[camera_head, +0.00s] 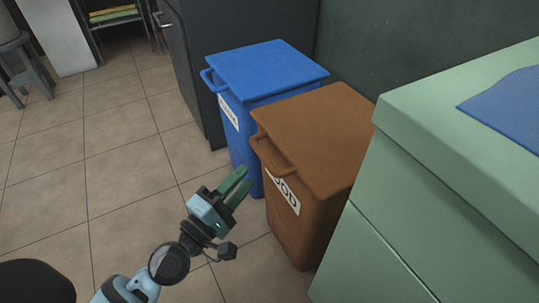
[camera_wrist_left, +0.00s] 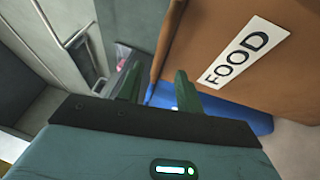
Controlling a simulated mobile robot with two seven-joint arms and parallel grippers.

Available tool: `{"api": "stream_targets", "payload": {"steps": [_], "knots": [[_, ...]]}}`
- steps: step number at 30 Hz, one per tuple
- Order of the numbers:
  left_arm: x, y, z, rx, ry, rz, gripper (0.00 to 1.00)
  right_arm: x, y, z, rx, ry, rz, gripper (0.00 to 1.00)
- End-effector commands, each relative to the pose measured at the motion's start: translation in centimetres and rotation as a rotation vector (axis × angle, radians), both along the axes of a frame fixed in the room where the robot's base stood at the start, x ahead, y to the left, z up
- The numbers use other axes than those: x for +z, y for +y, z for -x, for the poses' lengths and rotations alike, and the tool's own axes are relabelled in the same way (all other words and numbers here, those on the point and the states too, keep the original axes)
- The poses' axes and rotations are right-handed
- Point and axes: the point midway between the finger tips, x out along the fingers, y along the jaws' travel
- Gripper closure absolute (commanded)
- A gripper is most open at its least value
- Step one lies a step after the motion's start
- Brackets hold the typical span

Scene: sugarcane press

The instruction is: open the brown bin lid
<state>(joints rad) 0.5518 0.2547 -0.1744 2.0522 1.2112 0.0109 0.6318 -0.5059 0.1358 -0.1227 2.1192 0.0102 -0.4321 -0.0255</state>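The brown bin (camera_head: 310,225) stands upright with its brown lid (camera_head: 320,130) closed. A handle bar (camera_head: 272,158) runs along the lid's left edge, above a white FOOD label (camera_head: 283,192). My left gripper (camera_head: 243,183) is to the left of the bin's labelled face, lower in the picture than the handle. Its two green fingers are apart with nothing between them. In the left wrist view the fingers (camera_wrist_left: 157,90) also show parted, with the brown bin's face (camera_wrist_left: 220,40) and label (camera_wrist_left: 242,52) to their right. My right gripper is not in view.
A blue bin (camera_head: 265,75) with a closed lid stands right behind the brown bin. A green counter (camera_head: 430,170) crowds the brown bin's right side. A dark cabinet (camera_head: 205,60) is at the back. The tiled floor (camera_head: 110,165) to the left is clear.

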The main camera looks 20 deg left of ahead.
Motion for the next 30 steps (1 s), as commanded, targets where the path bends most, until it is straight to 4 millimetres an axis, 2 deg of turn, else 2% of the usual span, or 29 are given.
{"api": "stream_targets", "payload": {"steps": [5,18,23,30], "knots": [[0.4,-0.2,-1.0,0.002,-0.004,0.0,0.64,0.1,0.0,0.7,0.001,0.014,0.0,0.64],[1.2,-1.8,-6.6,0.002,-0.002,-0.002,0.64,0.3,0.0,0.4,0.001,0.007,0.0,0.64],[1.4,-2.0,-7.4,0.0,-0.001,-0.002,0.64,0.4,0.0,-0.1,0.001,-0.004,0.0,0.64],[1.3,-2.0,-7.4,0.0,0.0,-0.003,0.64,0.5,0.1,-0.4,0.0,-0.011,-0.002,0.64]]}}
